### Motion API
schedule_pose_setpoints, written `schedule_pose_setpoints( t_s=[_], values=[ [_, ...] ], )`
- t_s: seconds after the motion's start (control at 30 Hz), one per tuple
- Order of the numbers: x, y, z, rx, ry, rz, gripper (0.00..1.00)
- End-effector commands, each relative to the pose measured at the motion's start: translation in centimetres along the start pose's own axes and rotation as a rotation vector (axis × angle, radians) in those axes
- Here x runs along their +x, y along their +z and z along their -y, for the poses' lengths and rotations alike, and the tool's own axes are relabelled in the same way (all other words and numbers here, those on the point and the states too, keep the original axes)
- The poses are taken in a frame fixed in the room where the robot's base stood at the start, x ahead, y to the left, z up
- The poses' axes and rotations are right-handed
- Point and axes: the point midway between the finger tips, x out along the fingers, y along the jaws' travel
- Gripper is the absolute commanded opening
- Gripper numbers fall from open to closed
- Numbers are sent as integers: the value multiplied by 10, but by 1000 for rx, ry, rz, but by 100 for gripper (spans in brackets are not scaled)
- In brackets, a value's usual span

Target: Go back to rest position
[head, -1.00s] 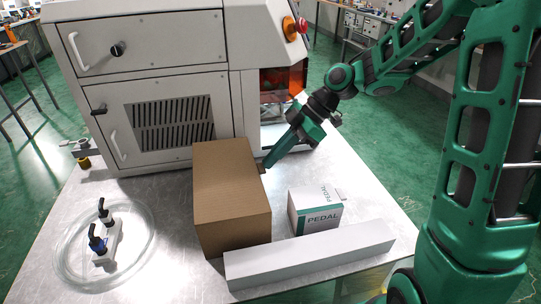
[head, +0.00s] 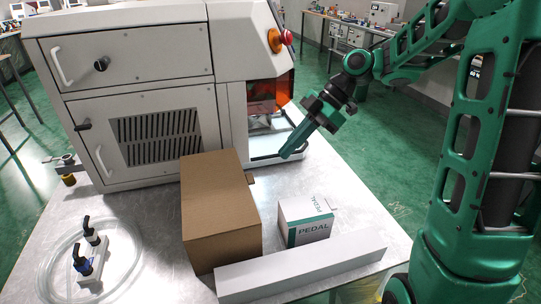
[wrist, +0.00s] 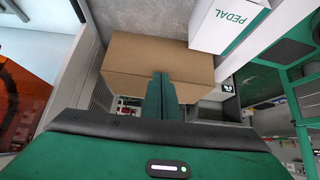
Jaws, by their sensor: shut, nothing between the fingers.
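My gripper (head: 287,154) is shut and empty. In the head view its green fingers point down and left, above the table near the machine's open bay, to the right of the brown cardboard box. In the wrist view the closed fingertips (wrist: 161,76) appear in front of the brown cardboard box (wrist: 135,55), with no clear sign of contact. In the head view the brown box (head: 222,232) stands closed on the metal table. My green arm reaches in from the right.
The grey machine (head: 140,50) stands behind the box. A white PEDAL box (head: 306,222) and a long white box (head: 300,267) are on the table's right and front. A coiled clear tube (head: 62,293) with valves (head: 88,258) lies left.

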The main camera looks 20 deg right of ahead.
Motion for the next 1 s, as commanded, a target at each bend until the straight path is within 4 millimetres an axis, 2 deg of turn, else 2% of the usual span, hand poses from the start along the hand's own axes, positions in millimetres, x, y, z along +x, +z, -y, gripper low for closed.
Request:
schedule_pose_setpoints(
  t_s=[0.13,0.37,0.47,0.57,0.77,0.87,1.0],
  values=[
    [-14,10,0,0,2,0,0],
    [-21,15,0,3,2,2,0],
    [-22,18,4,58,13,29,0],
    [-26,29,15,206,46,95,0],
    [-45,68,60,696,188,267,0],
    [-57,89,92,952,279,331,0],
    [-74,117,144,1314,422,390,0]
  ],
)
